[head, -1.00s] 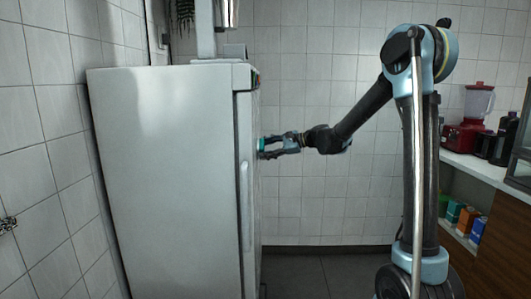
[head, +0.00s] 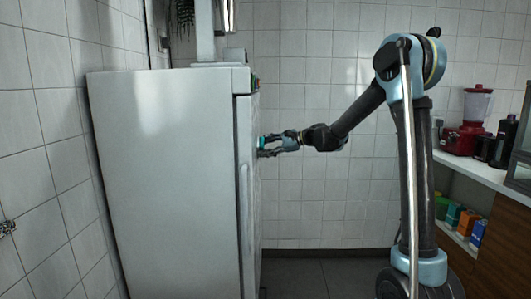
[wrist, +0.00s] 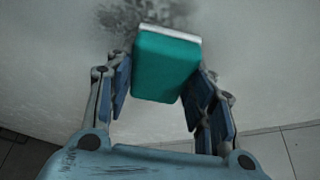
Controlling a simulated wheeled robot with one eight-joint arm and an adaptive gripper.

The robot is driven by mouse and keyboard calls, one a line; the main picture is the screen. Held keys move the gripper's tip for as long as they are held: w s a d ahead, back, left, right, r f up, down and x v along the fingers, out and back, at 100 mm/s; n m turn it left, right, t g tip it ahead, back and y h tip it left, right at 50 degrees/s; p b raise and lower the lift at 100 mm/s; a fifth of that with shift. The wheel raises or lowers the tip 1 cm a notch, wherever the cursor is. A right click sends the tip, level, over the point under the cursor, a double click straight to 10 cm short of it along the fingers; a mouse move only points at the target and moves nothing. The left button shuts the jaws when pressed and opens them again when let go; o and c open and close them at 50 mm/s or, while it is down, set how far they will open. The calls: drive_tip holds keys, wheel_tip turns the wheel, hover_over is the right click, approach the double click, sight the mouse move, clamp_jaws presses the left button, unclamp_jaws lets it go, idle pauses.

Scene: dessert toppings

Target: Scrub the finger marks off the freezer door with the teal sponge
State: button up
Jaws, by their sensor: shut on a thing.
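The white freezer (head: 165,175) stands at the left in the head view. Its door (head: 245,150) faces right, toward my arm, and its front is seen almost edge-on. My gripper (head: 274,145) is level with the upper part of the door. It is shut on the teal sponge (wrist: 166,68), gripping it by its two sides. The sponge has a pale layer on its far face, which is against or very close to the door. Dark grey finger marks (wrist: 125,18) show on the door around the sponge's far edge; the sponge hides part of them.
A long vertical handle (head: 244,205) runs down the door below my gripper. A counter (head: 470,167) at the right holds a red blender (head: 471,120) and dark containers, with several cartons beneath. Bare floor (head: 320,275) lies between the freezer and my base.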

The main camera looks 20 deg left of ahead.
drive_tip(key=shift+s+d, duration=0.85)
drive_tip(key=shift+s, duration=2.95)
drive_tip(key=w+a+r, duration=0.1)
drive_tip(key=w+r, duration=0.1)
drive_tip(key=w, duration=0.5)
drive_tip(key=shift+w+a, duration=0.3)
drive_tip(key=shift+a, duration=0.1)
drive_tip(key=shift+d, duration=0.15)
drive_tip(key=shift+w+d, duration=0.2)
drive_tip(key=shift+d, duration=0.75)
drive_tip(key=shift+w+d, duration=0.25)
drive_tip(key=shift+d, duration=0.7)
drive_tip(key=shift+w+d, duration=0.2)
drive_tip(key=shift+d, duration=0.75)
